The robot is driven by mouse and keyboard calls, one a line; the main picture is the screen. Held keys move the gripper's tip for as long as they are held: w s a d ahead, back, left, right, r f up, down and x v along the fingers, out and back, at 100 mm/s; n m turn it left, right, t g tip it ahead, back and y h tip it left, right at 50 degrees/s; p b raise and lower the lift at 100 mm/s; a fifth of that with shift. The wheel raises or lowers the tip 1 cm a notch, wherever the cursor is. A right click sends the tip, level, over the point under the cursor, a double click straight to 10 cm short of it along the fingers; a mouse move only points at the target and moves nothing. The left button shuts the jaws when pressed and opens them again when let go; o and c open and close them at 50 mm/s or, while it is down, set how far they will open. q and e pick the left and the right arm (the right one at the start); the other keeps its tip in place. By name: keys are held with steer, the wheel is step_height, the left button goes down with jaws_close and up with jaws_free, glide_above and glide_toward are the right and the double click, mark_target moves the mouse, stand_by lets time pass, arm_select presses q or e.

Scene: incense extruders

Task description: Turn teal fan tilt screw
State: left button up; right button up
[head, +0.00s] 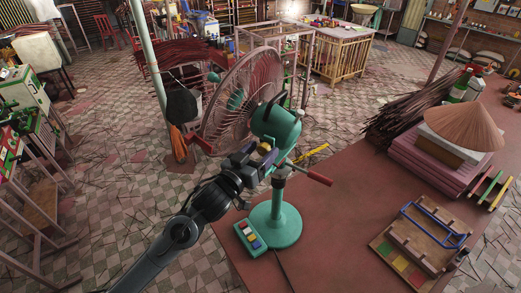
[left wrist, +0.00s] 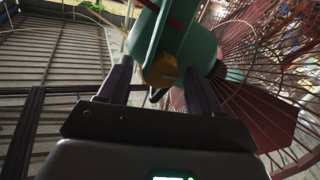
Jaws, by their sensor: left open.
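The teal fan has a round dark red cage (head: 240,95), a teal motor housing (head: 275,124) and a teal round base (head: 274,226) on the red-brown table. A bar with a red handle (head: 319,177) sticks out to the right below the housing. A yellow part (head: 264,148) shows under the housing; I cannot tell if it is the tilt screw. My left gripper (head: 266,161) is at the neck, just below the housing. In the left wrist view its fingers (left wrist: 160,88) are open, apart on either side of the yellow part (left wrist: 159,71) and teal housing. The right gripper is not in view.
A conical straw hat (head: 464,123) tops a stack of pink and white blocks on the table. A wooden tray (head: 418,240) with a blue handle lies at the front right. Dark incense bundles (head: 410,117) lie behind. The middle of the table is clear.

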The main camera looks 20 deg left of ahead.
arm_select(q)
steer(key=shift+w, duration=0.1)
steer(key=c, duration=1)
steer(key=shift+c, duration=0.2)
